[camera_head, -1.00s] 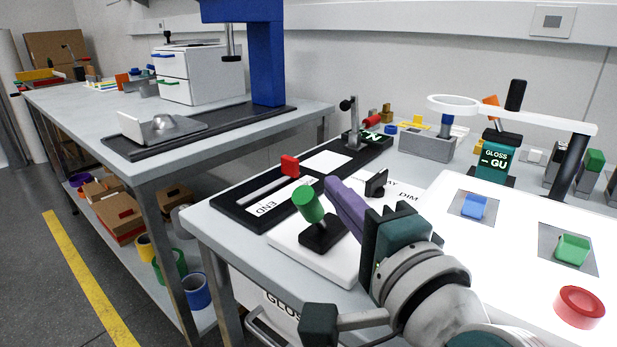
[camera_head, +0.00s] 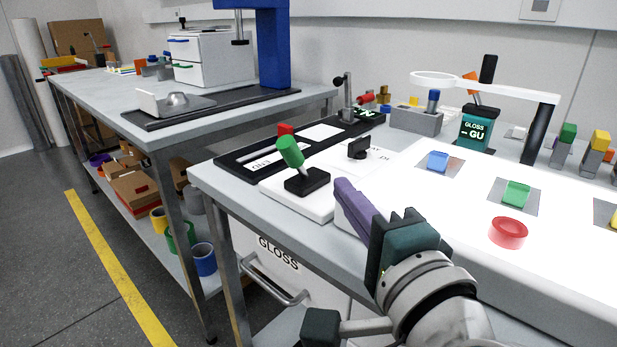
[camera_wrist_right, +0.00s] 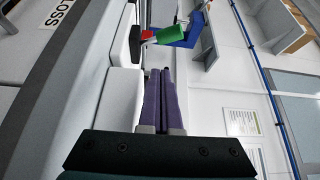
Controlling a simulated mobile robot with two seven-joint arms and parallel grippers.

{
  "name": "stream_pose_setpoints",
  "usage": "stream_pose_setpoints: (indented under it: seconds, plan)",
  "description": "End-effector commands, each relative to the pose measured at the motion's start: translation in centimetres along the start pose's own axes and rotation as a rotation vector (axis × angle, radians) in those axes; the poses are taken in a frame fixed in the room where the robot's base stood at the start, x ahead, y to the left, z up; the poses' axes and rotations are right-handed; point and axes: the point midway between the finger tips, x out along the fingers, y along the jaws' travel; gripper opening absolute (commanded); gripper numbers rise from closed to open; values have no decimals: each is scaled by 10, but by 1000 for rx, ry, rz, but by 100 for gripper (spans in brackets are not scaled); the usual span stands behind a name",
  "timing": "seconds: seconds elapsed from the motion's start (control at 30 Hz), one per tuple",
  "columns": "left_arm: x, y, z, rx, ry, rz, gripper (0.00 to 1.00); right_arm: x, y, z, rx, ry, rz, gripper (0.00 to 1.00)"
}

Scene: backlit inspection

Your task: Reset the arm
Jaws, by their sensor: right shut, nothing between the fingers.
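My right gripper (camera_head: 350,203) has purple fingers and a dark green body. It is shut and empty, near the front edge of the light table, just right of the white block with the green-handled lever (camera_head: 290,152). In the right wrist view the two purple fingers (camera_wrist_right: 161,98) lie side by side, and the green handle (camera_wrist_right: 171,35) shows beyond their tips. My left gripper is not in view.
The lit white panel (camera_head: 455,205) holds a blue block (camera_head: 437,161), a green block (camera_head: 515,194) and a red ring (camera_head: 508,232). A magnifier (camera_head: 450,80) and GLOSS display (camera_head: 477,130) stand behind. A second bench (camera_head: 95,90) is at the left.

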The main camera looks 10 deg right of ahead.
Motion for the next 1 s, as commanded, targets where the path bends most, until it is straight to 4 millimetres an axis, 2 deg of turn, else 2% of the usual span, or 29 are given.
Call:
stream_pose_setpoints:
  seconds: [0.17, 0.27, 0.37, 0.47, 0.67, 0.83, 0.87, 1.0]
  plan:
    - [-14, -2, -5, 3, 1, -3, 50, -5, -10, 5, -68, -40, 39, 0]
    - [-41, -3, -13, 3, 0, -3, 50, -20, -26, 14, -227, -136, 132, 0]
    - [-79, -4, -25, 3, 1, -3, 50, -51, -44, 23, -488, -289, 280, 0]
    - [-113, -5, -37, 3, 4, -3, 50, -95, -55, 19, -763, -458, 447, 0]
    - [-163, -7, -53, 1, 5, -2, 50, -187, -84, -12, -1162, -761, 745, 0]
    - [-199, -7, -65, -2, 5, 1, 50, -262, -127, -45, -1365, -997, 968, 0]
    - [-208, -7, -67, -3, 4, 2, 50, -268, -138, -48, -1379, -1018, 986, 0]
    - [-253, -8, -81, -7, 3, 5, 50, -263, -183, -47, -1370, -1010, 978, 0]
